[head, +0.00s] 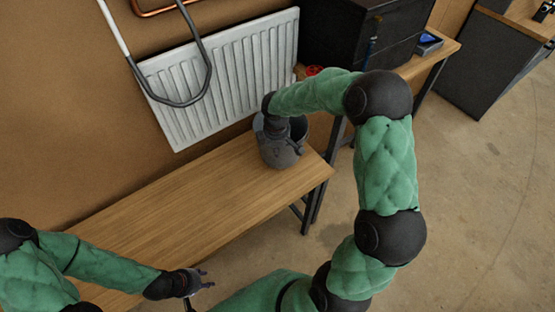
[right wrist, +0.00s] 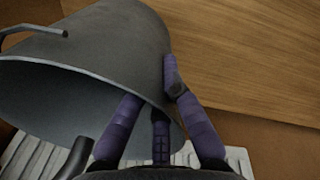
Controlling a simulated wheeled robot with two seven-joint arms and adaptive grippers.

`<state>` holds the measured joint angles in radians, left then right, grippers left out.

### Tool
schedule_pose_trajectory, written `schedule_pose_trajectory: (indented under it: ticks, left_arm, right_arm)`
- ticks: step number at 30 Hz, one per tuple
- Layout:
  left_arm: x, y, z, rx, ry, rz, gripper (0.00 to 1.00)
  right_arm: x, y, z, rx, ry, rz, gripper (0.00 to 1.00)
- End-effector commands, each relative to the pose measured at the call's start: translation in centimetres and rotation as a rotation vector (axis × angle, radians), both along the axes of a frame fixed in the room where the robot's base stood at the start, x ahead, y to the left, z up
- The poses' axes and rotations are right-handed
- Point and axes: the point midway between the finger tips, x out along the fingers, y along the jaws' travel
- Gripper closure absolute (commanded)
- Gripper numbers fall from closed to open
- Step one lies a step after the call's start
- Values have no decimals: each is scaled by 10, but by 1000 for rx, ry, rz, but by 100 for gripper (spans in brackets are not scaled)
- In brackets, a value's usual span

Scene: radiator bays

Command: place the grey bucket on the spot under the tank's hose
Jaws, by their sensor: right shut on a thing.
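The grey bucket (head: 281,152) is at the right end of the wooden bench, close to the radiator. I cannot tell whether its base touches the bench top. My right gripper (head: 287,128) is shut on its rim. In the right wrist view the bucket (right wrist: 110,65) shows its open mouth and handle, with fingers (right wrist: 165,110) on both sides of the wall. My left gripper (head: 205,279) is open and empty near the bench's front edge. A dark looped tube (head: 207,65) hangs before the radiator; I cannot tell whether it is the tank's hose. No tank or marked spot is clearly visible.
The bench (head: 190,205) is bare left of the bucket. A white radiator (head: 235,75) is on the wall behind it. A black cabinet (head: 355,35) stands on a second table at the back right, with a blue item (head: 428,40) beside it. Floor (head: 470,200) is clear at right.

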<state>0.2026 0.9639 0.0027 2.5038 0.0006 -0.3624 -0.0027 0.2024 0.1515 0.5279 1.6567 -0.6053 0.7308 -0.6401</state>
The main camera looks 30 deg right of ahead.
Motion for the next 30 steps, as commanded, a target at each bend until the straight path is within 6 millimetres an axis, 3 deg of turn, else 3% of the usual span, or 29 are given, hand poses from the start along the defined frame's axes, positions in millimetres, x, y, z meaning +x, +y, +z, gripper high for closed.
schedule_pose_trajectory:
  ticks: [14,27,28,30]
  left_arm:
    - [0,0,-11,0,-1,0,60]
    - [0,0,-14,0,-1,0,60]
    - [1,0,-13,0,-1,0,60]
    - [0,0,-13,0,-1,0,60]
  right_arm:
    - [1,0,-56,0,-2,-2,100]
    - [1,0,-62,0,-3,-2,100]
    - [0,0,-62,0,-2,-2,85]
    - [0,0,-62,0,-2,-2,70]
